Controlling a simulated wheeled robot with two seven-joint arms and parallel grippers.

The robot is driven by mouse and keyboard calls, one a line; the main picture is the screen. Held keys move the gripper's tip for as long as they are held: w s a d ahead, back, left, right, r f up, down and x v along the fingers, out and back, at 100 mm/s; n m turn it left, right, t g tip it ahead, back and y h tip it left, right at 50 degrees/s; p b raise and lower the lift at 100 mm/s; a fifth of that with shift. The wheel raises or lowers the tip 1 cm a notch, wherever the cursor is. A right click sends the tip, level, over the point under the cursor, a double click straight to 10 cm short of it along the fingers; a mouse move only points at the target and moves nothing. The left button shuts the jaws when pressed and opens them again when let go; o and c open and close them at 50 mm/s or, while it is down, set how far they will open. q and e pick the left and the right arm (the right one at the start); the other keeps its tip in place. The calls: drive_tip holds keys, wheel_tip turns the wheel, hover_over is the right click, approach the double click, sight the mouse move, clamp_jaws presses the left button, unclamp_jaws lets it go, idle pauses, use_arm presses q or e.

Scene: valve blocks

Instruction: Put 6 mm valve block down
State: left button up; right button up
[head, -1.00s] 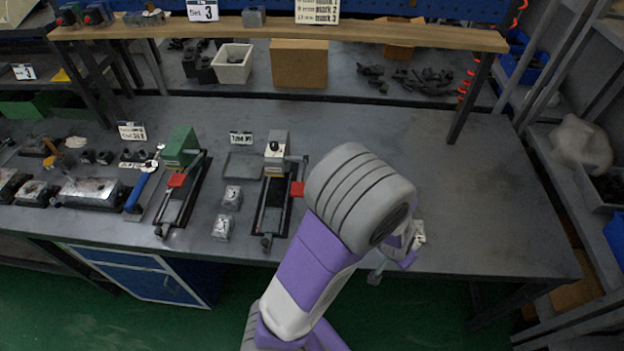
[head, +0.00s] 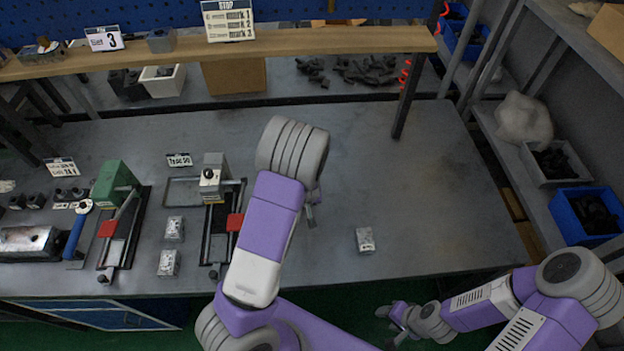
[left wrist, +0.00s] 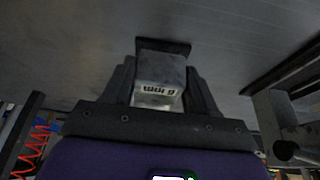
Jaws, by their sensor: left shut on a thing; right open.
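In the left wrist view, a grey metal valve block (left wrist: 160,75) with a pale label reading 6 mm upside down sits between the fingers of my left gripper (left wrist: 162,85). The gripper is shut on it, over the grey tabletop. In the head view my left wrist hides most of that gripper; only a small part (head: 311,212) shows beside it, and the held block cannot be made out. My right gripper (head: 386,322) is open and empty, low beyond the table's front edge. Another pale valve block (head: 365,241) stands on the table (head: 430,200), right of my left gripper.
A clamp fixture with a red part (head: 235,222) stands left of my left arm. Two pale blocks (head: 174,229) (head: 168,263) stand beside it. A green fixture (head: 113,183) is further left. The table's right half is mostly clear. Shelving with a blue bin (head: 585,213) stands at right.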

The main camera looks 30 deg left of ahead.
use_arm(q)
drive_tip(key=shift+w+a+f, duration=0.1)
drive_tip(key=shift+w+a, duration=0.2)
drive_tip(key=shift+a+f+b, duration=0.1)
drive_tip(key=shift+f+b, duration=0.6)
drive_tip(key=shift+b, duration=0.1)
drive_tip(key=shift+s+b+x, duration=0.2)
drive_tip(key=shift+b+x, duration=0.65)
drive_tip(key=shift+x, duration=0.3)
drive_tip(key=shift+s+d+f+b, duration=0.1)
drive_tip(key=shift+d+f+b, duration=0.15)
drive_tip(key=shift+f+b, duration=0.3)
drive_tip(key=shift+f, duration=0.3)
drive_tip(key=o, duration=1.6)
drive_tip(key=shift+s, duration=0.15)
drive_tip(key=shift+d+r, duration=0.1)
drive_tip(key=p+v, duration=0.2)
drive_tip(key=v, duration=0.5)
drive_tip(key=shift+s+r, duration=0.1)
drive_tip(key=shift+r, duration=0.1)
